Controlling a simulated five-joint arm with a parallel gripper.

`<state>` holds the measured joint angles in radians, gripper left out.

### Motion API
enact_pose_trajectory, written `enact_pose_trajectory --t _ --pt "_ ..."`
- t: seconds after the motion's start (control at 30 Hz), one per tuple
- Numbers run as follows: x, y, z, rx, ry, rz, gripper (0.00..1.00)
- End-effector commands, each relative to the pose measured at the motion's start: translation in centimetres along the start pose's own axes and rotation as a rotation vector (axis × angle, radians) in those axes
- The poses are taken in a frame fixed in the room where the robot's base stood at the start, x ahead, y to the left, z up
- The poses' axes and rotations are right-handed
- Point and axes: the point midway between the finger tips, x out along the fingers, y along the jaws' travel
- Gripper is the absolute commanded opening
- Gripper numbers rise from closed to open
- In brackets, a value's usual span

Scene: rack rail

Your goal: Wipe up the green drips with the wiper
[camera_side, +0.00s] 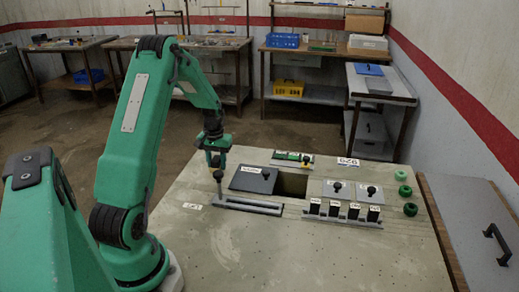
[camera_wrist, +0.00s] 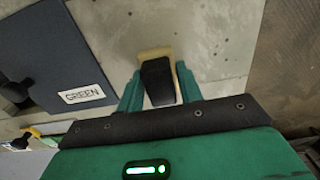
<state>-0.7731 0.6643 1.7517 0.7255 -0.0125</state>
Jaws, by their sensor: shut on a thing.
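The wiper has a black handle (camera_wrist: 158,84) and a tan-yellow pad (camera_wrist: 152,53). In the wrist view my gripper (camera_wrist: 159,73) has its two green fingers on either side of the handle and is shut on it. In the side view my gripper (camera_side: 217,150) is above the bench top, left of the dark lid marked GREEN (camera_side: 253,179). The lid also fills the left of the wrist view (camera_wrist: 62,62). I cannot make out any green drips in either view. Small dark specks show on the grey surface in the wrist view.
A square opening (camera_side: 290,184) is right of the lid. A row of labelled black blocks (camera_side: 344,211) and several green rings (camera_side: 405,190) are farther right. The front bench top is clear.

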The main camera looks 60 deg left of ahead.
Motion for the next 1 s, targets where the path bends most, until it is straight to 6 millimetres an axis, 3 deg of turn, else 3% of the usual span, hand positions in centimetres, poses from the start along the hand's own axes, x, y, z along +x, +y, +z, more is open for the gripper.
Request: enact_pose_trajectory --t 0.37,0.43,1.0 --pt "-0.3 3.0 0.0 0.000 0.000 0.000 0.17" --pt "-2.0 3.0 -0.1 0.000 0.006 0.000 0.17" --pt "-7.0 2.9 0.0 0.000 0.002 0.000 0.17"
